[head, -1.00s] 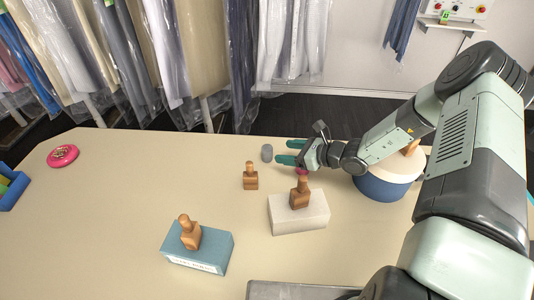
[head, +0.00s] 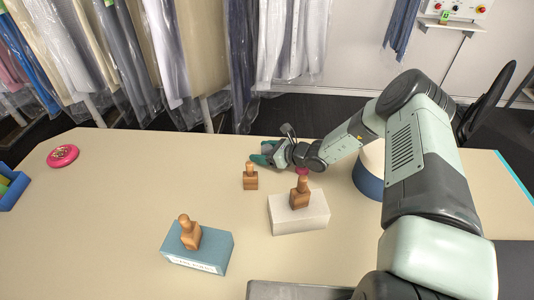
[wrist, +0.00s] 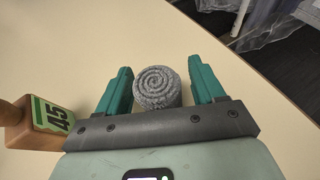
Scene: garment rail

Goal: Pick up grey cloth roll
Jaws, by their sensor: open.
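The grey cloth roll (wrist: 157,87) shows its spiral end in the wrist view. It stands on the table between the two green fingers of my gripper (wrist: 160,88). The fingers are open, with a small gap on each side of the roll. In the head view my gripper (head: 262,154) is low over the table near its far edge, and the roll is hidden behind the fingers there.
A wooden stamp (head: 251,178) stands close by; its tag shows in the wrist view (wrist: 50,118). A white block (head: 298,214) and a blue block (head: 197,250) each carry a wooden stamp. A blue-and-white round container (head: 368,180) is behind my arm. Hanging garments (head: 180,60) lie beyond the table edge.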

